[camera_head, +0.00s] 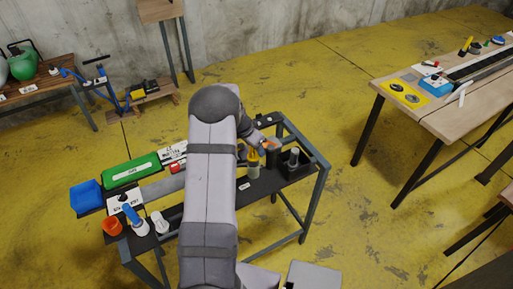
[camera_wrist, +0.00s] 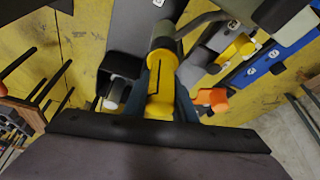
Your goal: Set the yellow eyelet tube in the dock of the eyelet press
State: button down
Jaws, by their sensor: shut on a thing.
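The yellow eyelet tube (camera_wrist: 160,92) is in the middle of the wrist view, with a dark line down its side and a paler rounded end. My gripper (camera_wrist: 162,88) is shut on it; dark blue-grey parts show along both sides of the tube. In the head view a small yellow piece (camera_head: 254,160), which looks like the tube, shows just right of my arm, and most of my gripper is hidden behind the arm. I cannot make out the press dock for certain, nor whether the tube touches it.
Dark upright holders (camera_head: 293,162) stand at the right end of the bench. An orange piece (camera_wrist: 212,98) lies close to the right of the tube in the wrist view.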

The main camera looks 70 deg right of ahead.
jog(key=c, duration=0.9)
grip_release()
jog(key=shift+r, duration=0.2)
notch_tip(320, 180, up, 3)
jog(key=p, duration=0.4)
jog(key=shift+f, duration=0.2)
jog(key=shift+r+p, duration=1.15)
jog(key=shift+r, duration=1.35)
